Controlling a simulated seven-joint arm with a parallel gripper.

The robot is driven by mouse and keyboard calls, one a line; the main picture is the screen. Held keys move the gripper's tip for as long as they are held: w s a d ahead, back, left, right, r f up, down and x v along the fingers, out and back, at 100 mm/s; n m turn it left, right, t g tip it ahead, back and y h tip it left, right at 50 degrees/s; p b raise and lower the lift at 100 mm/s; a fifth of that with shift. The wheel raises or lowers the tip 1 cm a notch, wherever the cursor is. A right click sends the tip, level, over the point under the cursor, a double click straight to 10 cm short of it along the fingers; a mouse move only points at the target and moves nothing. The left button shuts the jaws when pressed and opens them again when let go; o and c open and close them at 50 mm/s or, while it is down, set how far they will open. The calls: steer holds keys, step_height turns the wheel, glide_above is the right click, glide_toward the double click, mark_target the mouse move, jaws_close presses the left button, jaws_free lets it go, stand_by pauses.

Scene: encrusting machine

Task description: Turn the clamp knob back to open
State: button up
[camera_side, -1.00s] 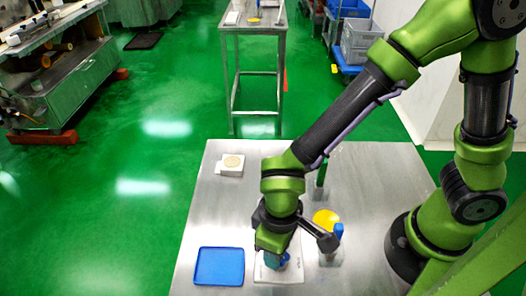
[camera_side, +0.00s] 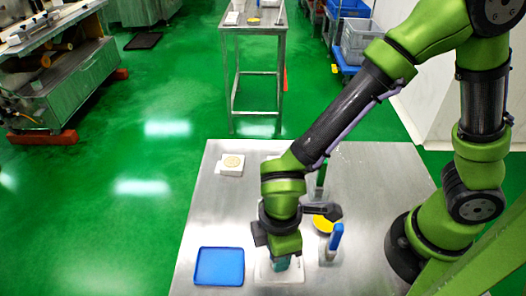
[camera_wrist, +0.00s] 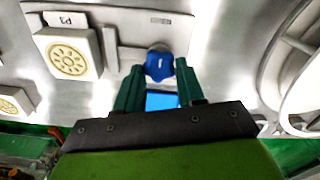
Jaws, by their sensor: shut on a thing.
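The blue lobed clamp knob (camera_wrist: 158,66) shows in the wrist view, between the tips of my gripper's two dark green fingers (camera_wrist: 158,82). My gripper is shut on it. The knob sits at the edge of a pale plate (camera_wrist: 125,28). In the side view my gripper (camera_side: 281,262) points down over a white base plate (camera_side: 266,277) near the table's front. My wrist and fingers hide the knob there, and its turn angle cannot be read.
A blue tray (camera_side: 219,267) lies left of the base plate. A blue-handled tool (camera_side: 336,238), a yellow disc (camera_side: 323,225) and a green-handled tool (camera_side: 321,176) stand close on the right. A white block (camera_side: 230,165) is at the back left. The table's left-middle is clear.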

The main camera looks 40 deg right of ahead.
stand_by(0.6)
steer(key=o, duration=1)
steer(key=shift+o, duration=0.2)
step_height(320, 180, up, 17)
